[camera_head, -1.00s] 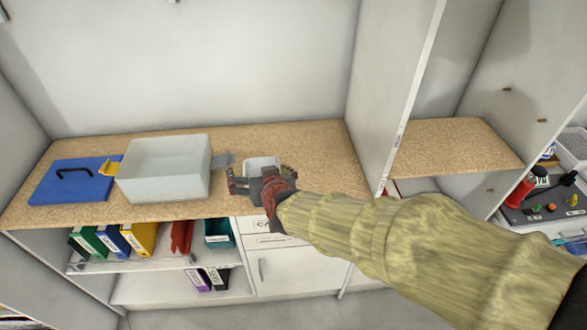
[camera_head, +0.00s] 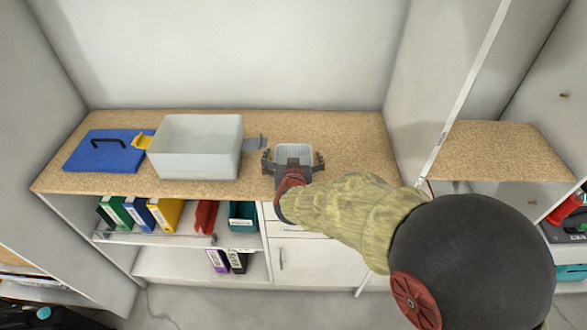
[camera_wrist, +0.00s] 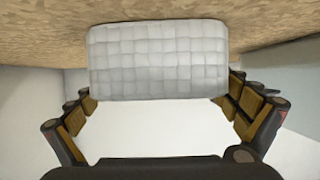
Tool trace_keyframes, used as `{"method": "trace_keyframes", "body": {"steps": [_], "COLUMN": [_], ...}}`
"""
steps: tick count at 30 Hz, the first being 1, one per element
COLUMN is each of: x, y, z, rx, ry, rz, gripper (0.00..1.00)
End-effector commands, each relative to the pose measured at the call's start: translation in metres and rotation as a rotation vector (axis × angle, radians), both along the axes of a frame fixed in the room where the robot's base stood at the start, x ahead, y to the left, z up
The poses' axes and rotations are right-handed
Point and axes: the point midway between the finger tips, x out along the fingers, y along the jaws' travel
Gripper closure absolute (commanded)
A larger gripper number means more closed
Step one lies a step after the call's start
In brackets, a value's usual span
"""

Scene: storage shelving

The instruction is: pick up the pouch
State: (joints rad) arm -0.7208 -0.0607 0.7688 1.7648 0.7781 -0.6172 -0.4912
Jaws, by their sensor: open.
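The pouch (camera_head: 294,152) is a small pale grey-white item on the wooden counter, right of the clear box. In the wrist view the pouch (camera_wrist: 158,60) shows a quilted, checked face across the upper middle. My gripper (camera_head: 293,163) is open at the counter's front part, with one finger on each side of the pouch in the head view. In the wrist view the fingers of my gripper (camera_wrist: 161,90) are spread left and right, about level with the pouch's lower sides. I cannot tell whether either finger touches it. The pouch's lower part is partly hidden by my gripper in the head view.
A translucent box (camera_head: 195,165) stands left on the counter (camera_head: 350,130), beside a blue lid (camera_head: 104,158) with a black handle. A tall white partition (camera_head: 425,100) rises to the right.

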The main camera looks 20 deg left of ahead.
Motion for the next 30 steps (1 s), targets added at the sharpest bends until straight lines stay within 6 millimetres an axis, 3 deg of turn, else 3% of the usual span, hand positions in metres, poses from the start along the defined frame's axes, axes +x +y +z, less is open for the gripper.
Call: {"method": "trace_keyframes", "body": {"steps": [10, 25, 30], "x": [0.0074, 0.0072, 0.0072], "y": [0.0020, 0.0019, 0.0019], "z": [-0.0007, -0.0009, -0.0009], "rx": [0.001, 0.001, 0.001], "ry": [-0.002, -0.002, -0.002], "rz": [0.000, 0.000, 0.001], "gripper": [0.01, 0.29, 0.30]}}
